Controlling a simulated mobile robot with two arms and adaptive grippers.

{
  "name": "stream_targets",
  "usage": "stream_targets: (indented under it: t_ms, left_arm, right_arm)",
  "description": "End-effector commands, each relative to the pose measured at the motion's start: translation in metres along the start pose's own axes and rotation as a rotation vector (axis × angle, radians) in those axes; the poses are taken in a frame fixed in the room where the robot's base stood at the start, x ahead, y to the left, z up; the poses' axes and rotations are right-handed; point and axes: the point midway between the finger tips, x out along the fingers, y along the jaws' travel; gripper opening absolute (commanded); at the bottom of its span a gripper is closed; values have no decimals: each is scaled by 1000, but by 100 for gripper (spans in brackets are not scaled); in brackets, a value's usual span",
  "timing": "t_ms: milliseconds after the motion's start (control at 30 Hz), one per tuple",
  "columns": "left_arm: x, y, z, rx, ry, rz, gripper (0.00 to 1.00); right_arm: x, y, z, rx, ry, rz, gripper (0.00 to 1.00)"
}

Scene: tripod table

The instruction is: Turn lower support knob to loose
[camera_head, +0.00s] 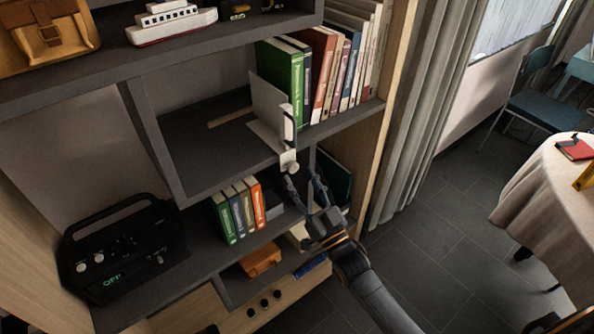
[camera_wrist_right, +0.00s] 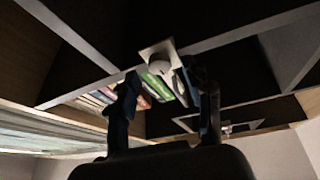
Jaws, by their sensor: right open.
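The lower support knob (camera_head: 291,168) is a small pale round knob under the shelf edge, at the foot of a white bookend-like support (camera_head: 268,106). In the right wrist view the knob (camera_wrist_right: 158,66) sits on a light plate, near the space between my fingertips. My right gripper (camera_head: 303,184) is open, with its fingers pointing up at the knob from below. In the right wrist view the two fingers (camera_wrist_right: 160,82) stand apart, and I see no contact with the knob. Whether the knob is tight or loose cannot be read. My left gripper is not in view.
A row of books (camera_head: 322,72) stands right of the support. The shelf (camera_head: 195,128) left of it is mostly bare. Below are several small books (camera_head: 238,210), an orange object (camera_head: 260,259) and a black radio (camera_head: 122,247). A curtain (camera_head: 420,110) and a round table (camera_head: 548,190) are at right.

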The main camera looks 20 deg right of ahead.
Motion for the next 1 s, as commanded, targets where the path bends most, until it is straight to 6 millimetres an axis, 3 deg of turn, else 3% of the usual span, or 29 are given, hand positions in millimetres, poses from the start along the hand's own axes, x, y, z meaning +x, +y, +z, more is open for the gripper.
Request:
stream_targets:
  t_ms: [200,500,533,767,1000]
  left_arm:
    - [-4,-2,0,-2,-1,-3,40]
    - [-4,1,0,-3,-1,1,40]
    - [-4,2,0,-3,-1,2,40]
    - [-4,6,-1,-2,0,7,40]
    - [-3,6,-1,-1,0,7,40]
  right_arm:
    - [20,0,0,0,-1,1,50]
    - [22,0,1,0,-2,1,50]
    - [22,0,1,0,-2,1,48]
    - [22,0,1,0,-2,1,1]
    - [22,1,1,-10,-1,-3,0]
